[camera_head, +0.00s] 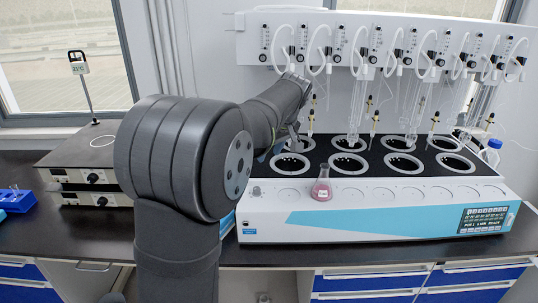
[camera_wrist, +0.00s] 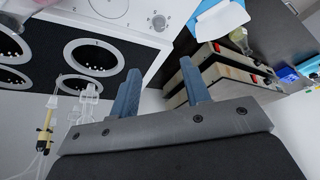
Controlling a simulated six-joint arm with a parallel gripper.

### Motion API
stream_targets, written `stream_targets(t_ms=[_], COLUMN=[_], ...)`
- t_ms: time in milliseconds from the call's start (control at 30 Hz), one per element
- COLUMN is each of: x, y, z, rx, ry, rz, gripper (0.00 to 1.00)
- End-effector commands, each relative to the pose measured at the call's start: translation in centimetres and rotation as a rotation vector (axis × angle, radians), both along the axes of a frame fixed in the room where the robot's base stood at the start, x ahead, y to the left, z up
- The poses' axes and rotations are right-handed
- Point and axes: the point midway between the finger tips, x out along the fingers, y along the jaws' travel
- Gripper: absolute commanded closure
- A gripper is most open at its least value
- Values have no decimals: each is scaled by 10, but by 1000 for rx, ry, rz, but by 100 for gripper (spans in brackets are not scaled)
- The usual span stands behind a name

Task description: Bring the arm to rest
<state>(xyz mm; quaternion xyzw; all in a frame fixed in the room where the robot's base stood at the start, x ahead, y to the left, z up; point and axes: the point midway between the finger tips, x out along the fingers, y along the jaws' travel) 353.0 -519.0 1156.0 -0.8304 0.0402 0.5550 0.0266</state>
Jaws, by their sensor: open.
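My gripper (camera_wrist: 157,78) shows in the wrist view with its two blue-grey fingers spread apart and nothing between them. In the head view my dark grey arm reaches up and back from the front, and its far end is beside the left end of the distiller (camera_head: 350,222). The fingers are mostly hidden there behind the arm. In the wrist view the distiller's round heating wells (camera_wrist: 93,57) lie to the left of the fingers, with glass tubing (camera_wrist: 88,105) close to the left finger; I cannot tell whether they touch.
A flask of pink liquid (camera_head: 321,190) stands on the distiller's front ledge. Glassware and tubes hang from the white rack (camera_head: 345,42) behind. Stacked hotplates (camera_head: 92,170) and a blue rack (camera_head: 16,199) are at left. A white-and-blue bottle (camera_head: 491,152) stands at right.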

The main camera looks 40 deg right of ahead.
Motion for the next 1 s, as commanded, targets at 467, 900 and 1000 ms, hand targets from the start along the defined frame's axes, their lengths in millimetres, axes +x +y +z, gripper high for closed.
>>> stream_targets(t_ms=[467,900,1000], x=[10,44,51], y=[0,-4,-4], z=[-24,-106,-123], rx=[2,3,3], ry=[1,1,1], rz=[2,1,0], gripper=[57,57,57])
